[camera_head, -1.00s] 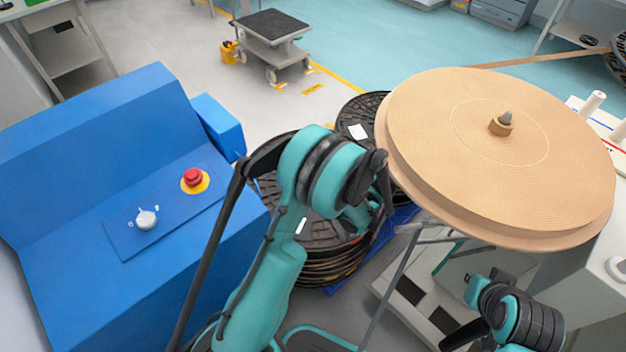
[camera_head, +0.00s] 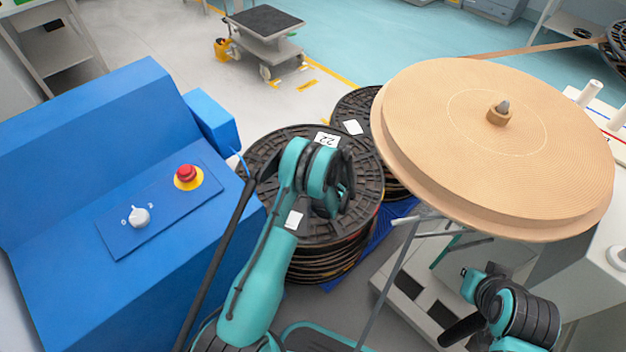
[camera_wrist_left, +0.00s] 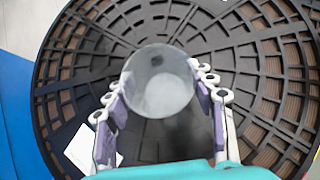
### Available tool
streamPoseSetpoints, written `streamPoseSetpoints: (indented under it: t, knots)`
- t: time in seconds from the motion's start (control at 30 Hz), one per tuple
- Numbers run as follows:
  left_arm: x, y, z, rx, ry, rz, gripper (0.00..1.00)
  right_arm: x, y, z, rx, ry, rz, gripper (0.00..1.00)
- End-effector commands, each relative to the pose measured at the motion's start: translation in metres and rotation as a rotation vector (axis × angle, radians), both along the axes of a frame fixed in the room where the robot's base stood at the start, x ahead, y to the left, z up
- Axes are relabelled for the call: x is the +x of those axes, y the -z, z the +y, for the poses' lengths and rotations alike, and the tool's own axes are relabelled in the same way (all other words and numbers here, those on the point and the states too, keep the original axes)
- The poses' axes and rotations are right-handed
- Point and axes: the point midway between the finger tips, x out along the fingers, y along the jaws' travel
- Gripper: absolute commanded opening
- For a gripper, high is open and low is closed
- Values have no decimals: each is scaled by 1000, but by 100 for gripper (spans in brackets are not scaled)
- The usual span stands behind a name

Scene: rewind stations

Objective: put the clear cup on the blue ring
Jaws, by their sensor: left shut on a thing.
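The clear cup (camera_wrist_left: 164,95) is see-through, and I look at its round end in the left wrist view. My left gripper (camera_wrist_left: 157,76) is shut on it, with one finger on each side. The cup is over a large black spool; the gap between them is hard to judge. In the head view my left wrist is over the same spool, and the fingers and cup cannot be made out there. My right arm shows at the lower right, but its fingers do not. I see no blue ring in either view.
A blue console (camera_head: 90,200) with a red button (camera_head: 187,173) stands at the left. The black spools (camera_head: 290,150) are stacked in the middle. A wide tan roll (camera_head: 490,130) fills the right. A white bench with pegs (camera_head: 590,93) is behind it. A grey cart (camera_head: 265,40) stands farther back.

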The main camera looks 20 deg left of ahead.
Motion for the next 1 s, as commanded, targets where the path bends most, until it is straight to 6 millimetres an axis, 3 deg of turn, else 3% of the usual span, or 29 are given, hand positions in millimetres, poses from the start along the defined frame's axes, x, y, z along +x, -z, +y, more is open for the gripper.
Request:
streamPoseSetpoints:
  t: [0.1, 0.2, 0.33, 0.53, 0.93, 0.97, 1.0]
  knots:
    - [2, 11, 18, 0, -1, 0, 29, 0, 3, 0, 0, 0, 0, 0]
    - [2, 15, 24, 0, 1, 1, 29, 0, 3, 0, 0, 0, 0, 0]
    - [3, 24, 26, 0, 1, 0, 29, 0, 7, 0, 0, 0, 0, 0]
    - [3, 54, 25, 1, 2, 1, 29, 0, 18, 0, 0, 0, 0, 0]
    - [3, 59, 25, 1, 2, 1, 29, 0, 17, 0, 0, 0, 0, 0]
    - [3, 58, 25, 1, 2, 1, 63, 0, 17, 0, 0, 0, 0, 0]
    - [3, 58, 25, 1, 2, 1, 73, 0, 17, 0, 0, 0, 0, 0]
